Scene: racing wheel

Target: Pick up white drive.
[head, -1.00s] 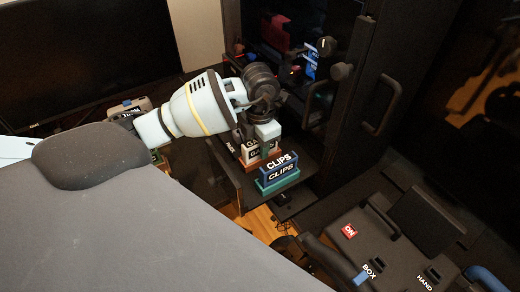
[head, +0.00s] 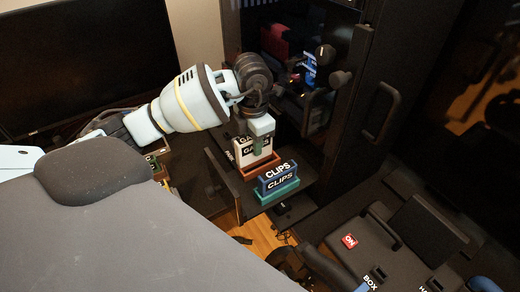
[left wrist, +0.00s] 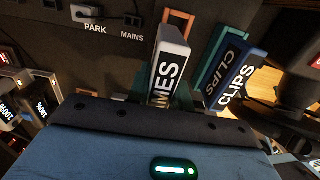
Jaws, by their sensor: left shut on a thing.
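The white drive, lettered GAMES (head: 242,147), stands upright at the orange cradle (head: 262,166) on a dark shelf in the head view. My left gripper (head: 260,138) comes down from above and is shut on it, one finger across its lettered face. In the left wrist view the white drive (left wrist: 169,62) sits between the fingers, with MES readable and the orange cradle (left wrist: 178,17) at its far end. I cannot tell whether the drive is still seated in the cradle. My right gripper is not in view.
A blue CLIPS drive (head: 277,177) stands in a teal cradle (head: 279,193) close beside the white drive. A dark cabinet with a handle (head: 382,104) rises behind and right. A black case with a red ON switch (head: 349,241) is at lower right.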

